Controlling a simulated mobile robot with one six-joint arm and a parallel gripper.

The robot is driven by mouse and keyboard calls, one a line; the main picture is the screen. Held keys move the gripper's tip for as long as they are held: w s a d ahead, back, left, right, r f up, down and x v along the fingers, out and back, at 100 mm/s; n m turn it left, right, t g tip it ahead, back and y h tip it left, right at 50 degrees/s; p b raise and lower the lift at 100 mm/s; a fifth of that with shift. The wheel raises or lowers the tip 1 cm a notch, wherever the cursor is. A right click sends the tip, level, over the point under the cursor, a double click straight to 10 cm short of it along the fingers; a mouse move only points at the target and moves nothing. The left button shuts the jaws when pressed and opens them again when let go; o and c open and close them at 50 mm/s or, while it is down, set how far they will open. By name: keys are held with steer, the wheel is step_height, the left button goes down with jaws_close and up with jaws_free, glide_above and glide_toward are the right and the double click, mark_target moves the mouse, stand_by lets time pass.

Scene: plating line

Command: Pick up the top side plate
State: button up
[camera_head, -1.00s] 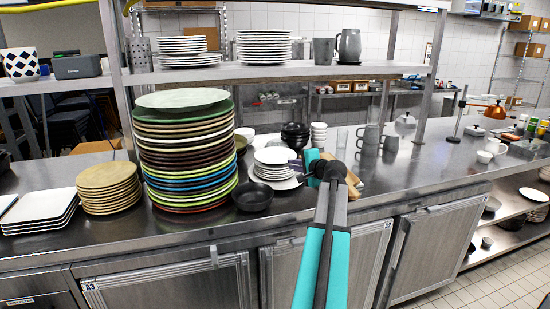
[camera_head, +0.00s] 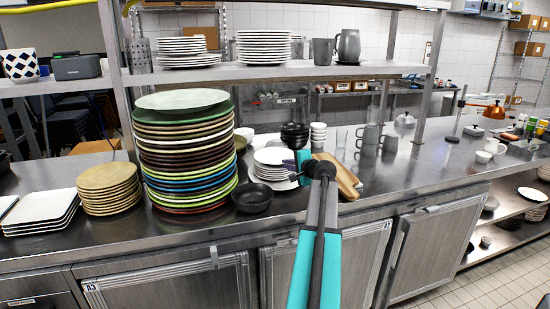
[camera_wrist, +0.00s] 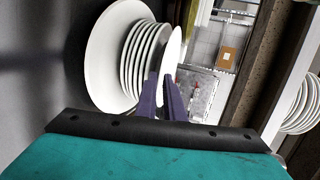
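A short stack of small white plates stands on the steel counter, right of the tall coloured stack; its top side plate (camera_head: 271,155) lies face up. In the wrist view the stack appears sideways, with the top plate (camera_wrist: 174,52) at its right end and a larger white plate (camera_wrist: 98,60) at its left end. My gripper (camera_head: 294,172) is at the right side of the stack, near its rim. In the wrist view its two purple fingers (camera_wrist: 160,80) are slightly apart, with the top plate's edge at their tips. Contact with the plate cannot be told.
The tall coloured plate stack (camera_head: 186,150) and a dark bowl (camera_head: 252,197) stand left of the white stack. Black bowls (camera_head: 295,134) are behind it, and wooden boards (camera_head: 340,178) lie to the right. A steel shelf (camera_head: 270,72) runs above.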

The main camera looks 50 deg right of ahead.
steer(key=shift+x, duration=1.15)
jaws_close()
steer(key=shift+r, duration=0.2)
step_height(320, 180, up, 10)
steer(key=shift+b, duration=0.35)
steer(key=shift+f, duration=0.15)
stand_by(0.5)
